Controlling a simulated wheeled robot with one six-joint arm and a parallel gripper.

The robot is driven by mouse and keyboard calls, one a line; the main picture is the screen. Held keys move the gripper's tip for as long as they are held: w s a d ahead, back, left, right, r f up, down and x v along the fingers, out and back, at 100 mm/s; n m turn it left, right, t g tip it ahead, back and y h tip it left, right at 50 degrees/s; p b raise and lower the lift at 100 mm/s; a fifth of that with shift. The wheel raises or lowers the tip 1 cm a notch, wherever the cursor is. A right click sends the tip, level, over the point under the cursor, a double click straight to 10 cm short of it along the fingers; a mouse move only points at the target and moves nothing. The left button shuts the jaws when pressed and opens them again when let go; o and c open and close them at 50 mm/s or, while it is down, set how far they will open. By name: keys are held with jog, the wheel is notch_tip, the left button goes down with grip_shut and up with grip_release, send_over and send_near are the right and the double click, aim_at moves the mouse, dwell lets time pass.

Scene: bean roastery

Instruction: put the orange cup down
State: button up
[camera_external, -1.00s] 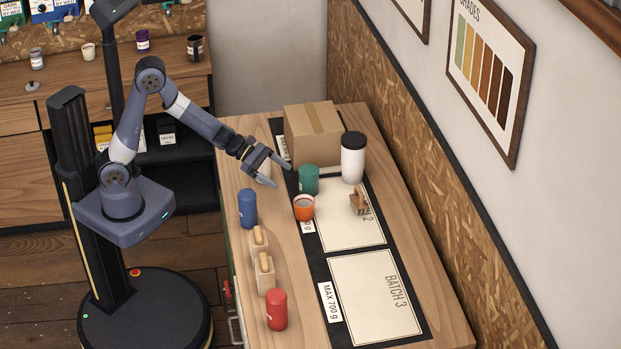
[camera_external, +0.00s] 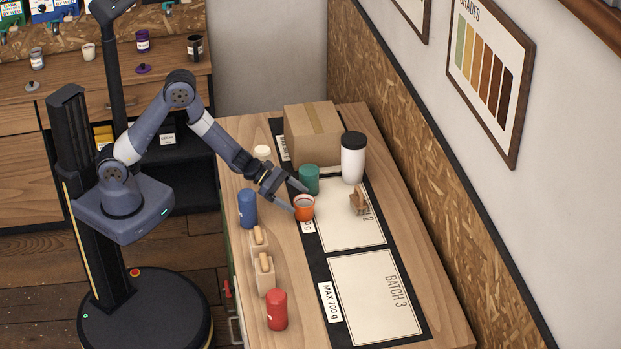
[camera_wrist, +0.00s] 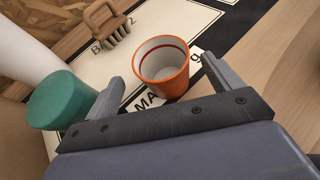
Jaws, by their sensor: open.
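The orange cup (camera_external: 304,211) stands upright on the near-left edge of the middle mat, by its black label strip. In the wrist view the orange cup (camera_wrist: 163,72) shows a white inside and sits just ahead of and between the fingertips. My gripper (camera_external: 298,197) is open, low over the table beside the cup, with one finger toward the green canister (camera_external: 309,180). In the wrist view my gripper (camera_wrist: 163,72) has its fingers apart on either side of the cup, with no clear contact. The cup's underside is hidden.
The green canister is close behind the cup; a white tumbler (camera_external: 353,158) and cardboard box (camera_external: 313,135) stand farther back. A wooden brush (camera_external: 358,201) lies on the mat. A blue canister (camera_external: 247,209) and a red one (camera_external: 277,309) stand left. The batch 3 mat (camera_external: 375,295) is bare.

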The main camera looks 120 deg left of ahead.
aim_at(313, 210)
jog(key=shift+p+x, duration=0.7)
jog(key=shift+x, duration=1.5)
jog(key=shift+d, duration=0.15)
jog(key=c, duration=1.2)
